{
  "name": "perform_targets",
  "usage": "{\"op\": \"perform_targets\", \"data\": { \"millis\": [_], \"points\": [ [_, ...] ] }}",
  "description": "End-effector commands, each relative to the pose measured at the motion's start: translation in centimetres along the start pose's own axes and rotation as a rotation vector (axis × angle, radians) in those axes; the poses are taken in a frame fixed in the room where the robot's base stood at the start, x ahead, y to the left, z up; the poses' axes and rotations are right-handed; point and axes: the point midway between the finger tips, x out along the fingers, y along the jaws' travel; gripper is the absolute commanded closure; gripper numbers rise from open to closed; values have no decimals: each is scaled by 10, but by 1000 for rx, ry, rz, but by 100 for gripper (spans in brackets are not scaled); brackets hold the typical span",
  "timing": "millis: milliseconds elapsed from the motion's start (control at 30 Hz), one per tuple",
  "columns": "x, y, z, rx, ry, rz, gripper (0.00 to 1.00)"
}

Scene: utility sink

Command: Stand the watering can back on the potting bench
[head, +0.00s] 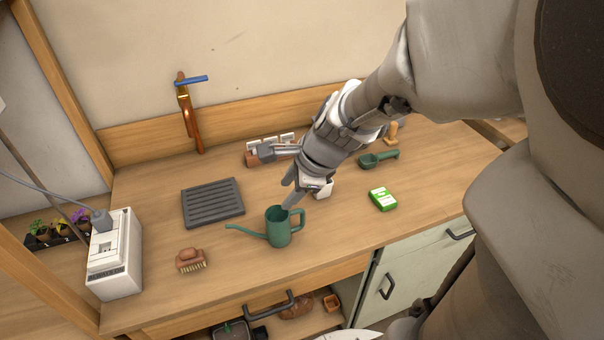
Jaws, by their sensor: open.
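The green watering can (279,234) stands upright on the wooden potting bench (340,240), near its front middle. Its thin spout points left and its handle is on the right. My gripper (277,178) comes down from the upper right, just above and behind the can. Its fingers are spread apart with nothing seen between them. One finger reaches down to the can's rim in the picture; I cannot tell whether it touches.
A grey slatted tray (213,203), a brush (190,261) and a white box (115,257) with a plug are to the left. A green packet (382,199) and green scoop (379,159) lie right. A copper tap (188,118) stands behind. The bench's front right is clear.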

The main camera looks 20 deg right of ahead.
Motion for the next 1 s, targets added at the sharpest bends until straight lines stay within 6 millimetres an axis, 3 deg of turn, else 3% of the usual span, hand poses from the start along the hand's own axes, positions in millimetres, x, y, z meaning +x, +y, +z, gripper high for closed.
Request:
{"op": "perform_targets", "data": {
  "millis": [33, 200, 400, 500, 700, 1000],
  "points": [
    [-20, 4, 13, -182, -11, -18, 53],
    [-67, 30, 32, -809, 18, -18, 53],
    [-113, 61, 30, -1448, 130, 22, 53],
    [-128, 71, 25, -1663, 185, 55, 53],
    [-141, 80, 18, -1858, 241, 101, 53],
    [-141, 81, 18, -1868, 241, 105, 53]
  ]
}}
